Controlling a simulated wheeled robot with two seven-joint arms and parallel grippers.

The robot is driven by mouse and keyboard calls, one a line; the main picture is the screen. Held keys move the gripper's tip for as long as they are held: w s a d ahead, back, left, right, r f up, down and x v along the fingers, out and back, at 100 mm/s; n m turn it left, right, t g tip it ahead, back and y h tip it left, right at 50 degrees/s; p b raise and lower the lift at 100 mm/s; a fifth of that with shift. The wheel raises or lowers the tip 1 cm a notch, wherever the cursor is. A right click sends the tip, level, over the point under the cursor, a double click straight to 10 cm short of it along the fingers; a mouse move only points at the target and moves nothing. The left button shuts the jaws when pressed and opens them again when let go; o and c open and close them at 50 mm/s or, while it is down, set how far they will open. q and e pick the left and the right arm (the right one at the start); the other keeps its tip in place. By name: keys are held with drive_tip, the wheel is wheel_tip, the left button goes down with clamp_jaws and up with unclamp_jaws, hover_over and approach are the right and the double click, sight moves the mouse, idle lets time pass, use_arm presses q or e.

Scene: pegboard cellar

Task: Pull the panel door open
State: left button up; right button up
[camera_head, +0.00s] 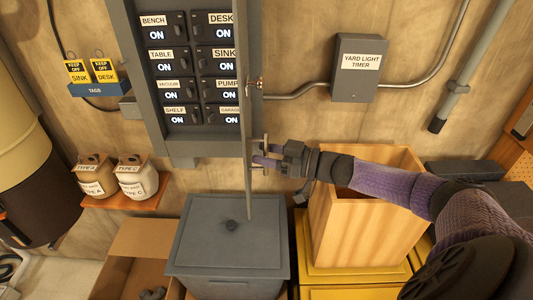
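The grey electrical panel (181,147) is on the wall at upper middle, with its labelled switches uncovered, the readable ones showing ON. Its panel door (248,190) stands out from the panel's right side and shows almost edge-on as a thin grey strip. The door handle (264,139) is on the right face of the door, partly hidden by my gripper. My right gripper (266,155) reaches in from the right, its fingers closed around the handle. My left gripper is not in view.
A grey lidded bin (228,240) stands below the door. A tall wooden box (350,230) on yellow containers (300,265) is under my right arm.

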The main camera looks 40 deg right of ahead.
drive_tip(key=v, duration=1)
idle(0.4)
